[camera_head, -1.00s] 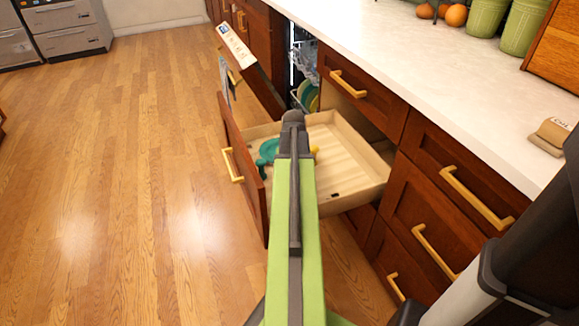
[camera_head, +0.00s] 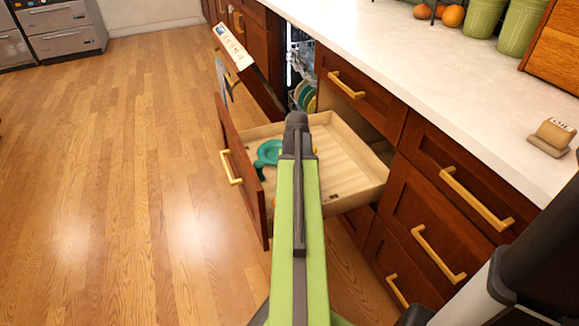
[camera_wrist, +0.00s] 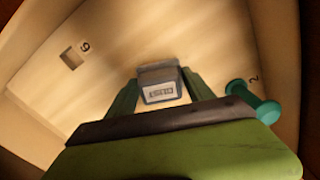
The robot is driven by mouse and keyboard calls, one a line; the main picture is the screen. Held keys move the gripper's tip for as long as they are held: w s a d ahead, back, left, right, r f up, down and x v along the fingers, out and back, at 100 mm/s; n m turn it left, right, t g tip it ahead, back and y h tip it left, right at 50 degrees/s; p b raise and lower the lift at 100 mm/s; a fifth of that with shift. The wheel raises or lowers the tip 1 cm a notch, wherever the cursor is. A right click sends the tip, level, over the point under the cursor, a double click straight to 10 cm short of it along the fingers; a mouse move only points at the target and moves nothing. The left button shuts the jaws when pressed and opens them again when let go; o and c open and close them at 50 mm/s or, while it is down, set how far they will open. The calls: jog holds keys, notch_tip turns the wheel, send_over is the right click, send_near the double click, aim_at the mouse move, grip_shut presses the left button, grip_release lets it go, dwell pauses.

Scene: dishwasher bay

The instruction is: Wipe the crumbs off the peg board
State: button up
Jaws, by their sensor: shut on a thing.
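The pale wooden peg board (camera_wrist: 110,75) fills the wrist view, with a square hole marked 9 at the left and a 2 at the right. It seems to be the floor of the open drawer (camera_head: 345,178). My gripper (camera_wrist: 157,88) is shut on a small grey block (camera_wrist: 158,73) with a white label, its print unclear. The block is over the board; I cannot tell whether it touches. A teal peg (camera_wrist: 254,102) stands right of my gripper. I can make out no crumbs. In the head view, my arm hides the gripper and part of the drawer.
A teal object (camera_head: 268,153) lies at the drawer's left side. The drawer front (camera_head: 242,172) with its brass handle stands out over the floor. The white counter (camera_head: 435,75) holds a tan block (camera_head: 552,136), green canisters and orange fruit. The wooden floor at left is clear.

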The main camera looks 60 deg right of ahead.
jog(key=shift+w+a, duration=0.2)
jog(key=shift+a, duration=0.25)
jog(key=shift+w+a+r, duration=0.2)
jog(key=shift+w+a, duration=0.3)
jog(key=shift+a, duration=0.1)
jog(key=shift+r+p, duration=0.95)
jog(key=shift+p, duration=0.15)
notch_tip(320, 180, up, 5)
jog(key=p, duration=0.5)
jog(key=shift+d, duration=0.1)
jog(key=shift+s+r, duration=0.1)
